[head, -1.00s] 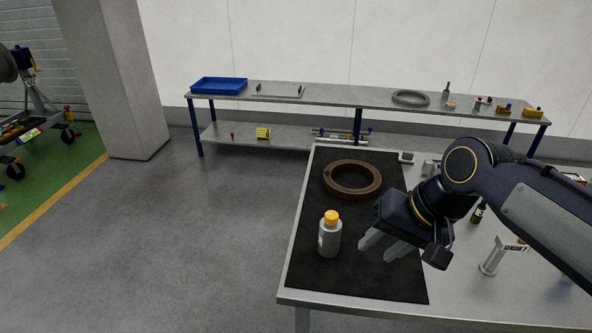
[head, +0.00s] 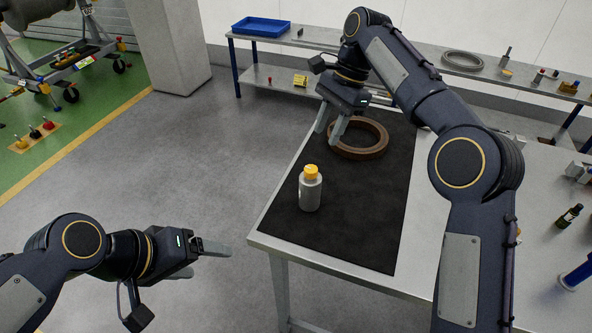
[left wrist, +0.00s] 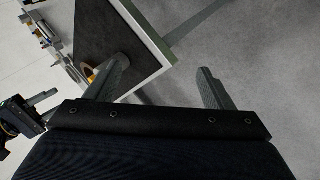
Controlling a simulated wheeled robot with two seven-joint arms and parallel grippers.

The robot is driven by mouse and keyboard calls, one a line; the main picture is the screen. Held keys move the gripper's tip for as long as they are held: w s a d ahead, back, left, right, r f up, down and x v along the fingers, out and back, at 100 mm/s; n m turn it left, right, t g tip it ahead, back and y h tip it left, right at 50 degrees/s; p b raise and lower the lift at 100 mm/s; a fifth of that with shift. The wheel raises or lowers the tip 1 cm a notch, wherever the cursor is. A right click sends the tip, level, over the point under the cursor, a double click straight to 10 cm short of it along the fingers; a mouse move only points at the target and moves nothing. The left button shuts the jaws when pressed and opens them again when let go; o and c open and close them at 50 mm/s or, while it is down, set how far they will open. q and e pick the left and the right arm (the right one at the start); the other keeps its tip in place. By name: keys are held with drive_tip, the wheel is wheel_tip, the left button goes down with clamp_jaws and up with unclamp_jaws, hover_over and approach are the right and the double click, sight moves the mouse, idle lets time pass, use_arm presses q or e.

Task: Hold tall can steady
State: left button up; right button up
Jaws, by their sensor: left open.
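The tall can (head: 310,193), a grey cylinder with an orange-yellow cap, stands upright on the black mat (head: 350,235) near the table's left edge. My left gripper (head: 212,260) is open and empty, left of the can and apart from it, off the table's edge. In the left wrist view its two fingers (left wrist: 162,85) are spread, and the can (left wrist: 118,68) shows partly hidden behind the left finger. My right gripper (head: 329,134) is above the mat beyond the can, beside the brown ring.
The brown ring (head: 374,150) lies on the mat behind the can. A back bench (head: 420,62) holds a blue tray (head: 262,26) and a grey ring (head: 463,60).

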use_arm(q)
drive_tip(key=w+d+n+g+h, duration=0.1)
drive_tip(key=w+d+n+h, duration=0.55)
drive_tip(key=w, duration=0.65)
drive_tip(key=n, duration=1.1)
approach(315, 188)
drive_tip(key=shift+t+h, duration=0.25)
drive_tip(key=shift+t, duration=0.05)
drive_tip(key=w+f, duration=0.1)
drive_tip(key=w+d+f, duration=0.1)
drive_tip(key=f, duration=0.1)
drive_tip(key=w+f, duration=0.1)
drive_tip(key=shift+d+f, duration=0.2)
drive_tip(key=shift+d, duration=0.1)
drive_tip(key=shift+w+d+f+n, duration=0.3)
drive_tip(key=shift+d+f, duration=0.1)
drive_tip(key=shift+d, duration=0.1)
drive_tip(key=x, duration=0.7)
drive_tip(key=shift+r, duration=0.1)
